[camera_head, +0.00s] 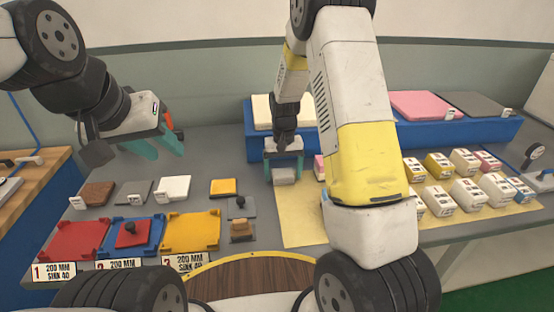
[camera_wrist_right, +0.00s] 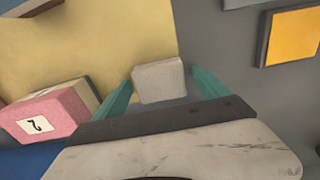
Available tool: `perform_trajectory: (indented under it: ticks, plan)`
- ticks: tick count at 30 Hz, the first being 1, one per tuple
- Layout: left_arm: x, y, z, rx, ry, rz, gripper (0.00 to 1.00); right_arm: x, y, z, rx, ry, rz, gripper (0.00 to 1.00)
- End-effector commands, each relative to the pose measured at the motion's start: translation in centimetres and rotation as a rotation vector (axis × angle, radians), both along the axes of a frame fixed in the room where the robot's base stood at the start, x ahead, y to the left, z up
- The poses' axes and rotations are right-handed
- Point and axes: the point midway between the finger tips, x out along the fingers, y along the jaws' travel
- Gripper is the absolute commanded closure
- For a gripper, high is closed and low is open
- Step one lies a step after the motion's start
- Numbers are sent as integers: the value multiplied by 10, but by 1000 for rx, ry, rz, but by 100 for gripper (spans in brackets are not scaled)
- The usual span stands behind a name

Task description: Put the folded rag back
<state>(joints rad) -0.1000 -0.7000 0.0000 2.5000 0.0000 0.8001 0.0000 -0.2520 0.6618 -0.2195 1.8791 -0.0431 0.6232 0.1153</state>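A small light-grey block that looks like the folded rag (camera_head: 285,176) sits between the teal fingertips of my right gripper (camera_head: 284,172), near the left edge of the yellow mat. My left gripper (camera_head: 162,150) is open and empty, above the left part of the table.
Red (camera_head: 76,240), blue and yellow (camera_head: 192,231) trays stand at the front left, with several small pads behind them. Several labelled blocks (camera_head: 468,190) stand on the yellow mat (camera_head: 300,226). A blue raised shelf (camera_head: 420,134) runs along the back.

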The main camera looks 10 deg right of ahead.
Motion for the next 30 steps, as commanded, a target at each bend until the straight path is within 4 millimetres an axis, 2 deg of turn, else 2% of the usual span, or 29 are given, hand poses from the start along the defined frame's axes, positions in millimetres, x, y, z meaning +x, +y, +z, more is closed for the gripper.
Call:
perform_trajectory:
  ticks: [6, 10, 21, 25, 30]
  plan:
    - [0, 0, 0, 0, 0, 0, 64, 0, 0, 1, 0, 0, 0, 16]
    - [0, 0, 0, 0, 0, 0, 64, 1, 0, 13, 1, -3, 0, 16]
    - [0, 0, 0, 0, 0, 0, 64, 1, 0, 89, 1, -5, 0, 16]
    - [0, 0, 0, 0, 0, 0, 64, 0, 0, 109, 1, -2, 1, 16]
    - [0, 0, 0, 0, 0, 0, 64, -1, 0, 124, 3, -4, 0, 16]
